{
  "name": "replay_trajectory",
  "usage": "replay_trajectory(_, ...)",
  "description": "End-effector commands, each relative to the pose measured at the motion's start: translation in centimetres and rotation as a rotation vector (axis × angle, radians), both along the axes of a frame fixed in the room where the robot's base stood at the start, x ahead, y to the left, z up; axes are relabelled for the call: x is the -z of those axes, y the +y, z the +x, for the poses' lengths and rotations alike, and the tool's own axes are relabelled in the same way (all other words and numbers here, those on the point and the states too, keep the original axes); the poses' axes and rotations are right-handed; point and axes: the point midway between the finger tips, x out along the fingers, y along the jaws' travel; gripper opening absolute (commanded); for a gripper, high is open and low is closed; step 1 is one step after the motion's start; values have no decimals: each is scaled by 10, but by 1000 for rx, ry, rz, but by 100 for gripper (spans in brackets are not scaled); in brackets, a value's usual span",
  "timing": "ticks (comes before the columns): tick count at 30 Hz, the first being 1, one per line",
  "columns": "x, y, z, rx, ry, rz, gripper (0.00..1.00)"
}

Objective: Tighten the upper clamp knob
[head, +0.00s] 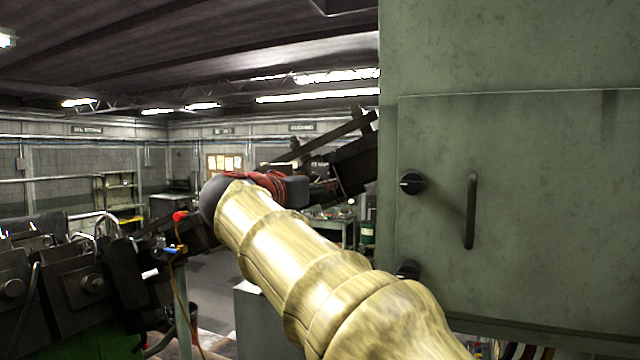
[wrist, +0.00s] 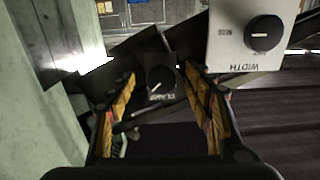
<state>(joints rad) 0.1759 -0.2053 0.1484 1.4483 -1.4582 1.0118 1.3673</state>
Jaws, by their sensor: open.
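Two black round knobs with white pointer lines are on the green cabinet in the head view: an upper knob (head: 412,183) and a lower knob (head: 407,270), partly hidden by my arm. My gripper (wrist: 160,73) is open and empty in the wrist view. Between its fingers, farther off, shows a black knob (wrist: 160,80) on a dark plate. Its inverted label seems to read CLAMP. No contact with it is visible. I cannot tell whether it is one of the cabinet knobs. In the head view my arm mostly hides the gripper.
A dark bar handle (head: 471,211) is on the cabinet door (head: 540,200). A pale box with a WIDTH knob (wrist: 265,33) is at the upper right in the wrist view. Dark machinery (head: 70,280) with a red-topped part (head: 180,216) stands at left in the head view.

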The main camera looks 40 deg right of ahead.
Motion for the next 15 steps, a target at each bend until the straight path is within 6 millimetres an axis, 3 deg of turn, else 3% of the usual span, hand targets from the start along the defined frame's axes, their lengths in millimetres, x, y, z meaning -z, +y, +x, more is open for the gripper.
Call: replay_trajectory(15, 6, 0, 1, 0, -324, 134, 52)
